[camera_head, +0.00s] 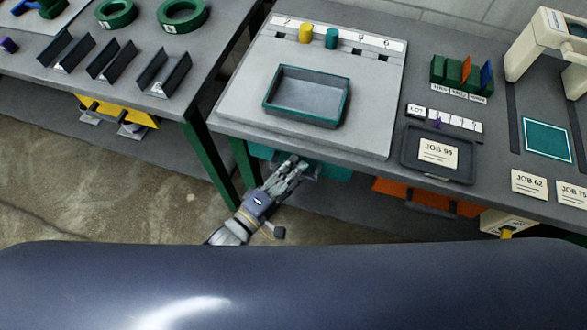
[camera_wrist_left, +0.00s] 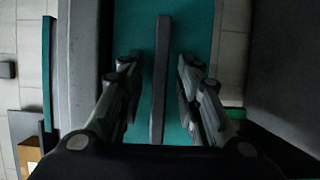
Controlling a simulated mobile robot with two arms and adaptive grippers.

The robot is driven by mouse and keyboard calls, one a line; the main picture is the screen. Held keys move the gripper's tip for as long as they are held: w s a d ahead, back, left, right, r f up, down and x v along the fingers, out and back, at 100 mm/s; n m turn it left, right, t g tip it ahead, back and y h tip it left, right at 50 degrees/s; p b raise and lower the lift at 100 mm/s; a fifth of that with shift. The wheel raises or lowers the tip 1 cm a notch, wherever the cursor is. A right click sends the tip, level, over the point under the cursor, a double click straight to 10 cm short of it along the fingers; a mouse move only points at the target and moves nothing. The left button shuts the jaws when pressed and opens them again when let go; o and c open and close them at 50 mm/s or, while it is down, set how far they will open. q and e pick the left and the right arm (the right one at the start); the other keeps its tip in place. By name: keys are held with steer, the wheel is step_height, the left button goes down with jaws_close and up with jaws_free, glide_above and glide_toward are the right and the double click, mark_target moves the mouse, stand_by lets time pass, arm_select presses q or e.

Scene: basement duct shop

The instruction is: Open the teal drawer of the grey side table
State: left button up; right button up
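The teal drawer (camera_head: 335,173) is under the top of the grey side table (camera_head: 232,131), mostly hidden by the tabletop. Its teal front fills the middle of the left wrist view (camera_wrist_left: 205,30), with a dark bar handle (camera_wrist_left: 161,75) across it. My left gripper (camera_head: 297,165) reaches the drawer front from below in the head view. Its fingers (camera_wrist_left: 158,90) are open, one on each side of the bar handle, with a gap showing on both sides. Whether the fingertips touch the drawer front is unclear. My right gripper is not in view.
An orange drawer (camera_head: 400,190) is under the same table to the right. A teal-rimmed tray (camera_head: 306,96) and a dark tray (camera_head: 408,168) lie on top. A green table leg (camera_head: 208,165) stands left of my gripper. Bare concrete floor lies in front.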

arm_select(q)
steer(key=shift+w+d, duration=0.1)
jaws_close()
steer(key=s+a+p, duration=0.1)
steer(key=s+a, duration=0.2)
steer(key=s, duration=0.7)
steer(key=s+a+p, duration=0.2)
steer(key=s+a, duration=0.1)
steer(key=s, duration=0.7)
steer(key=shift+s+a, duration=0.15)
steer(key=shift+a, duration=0.2)
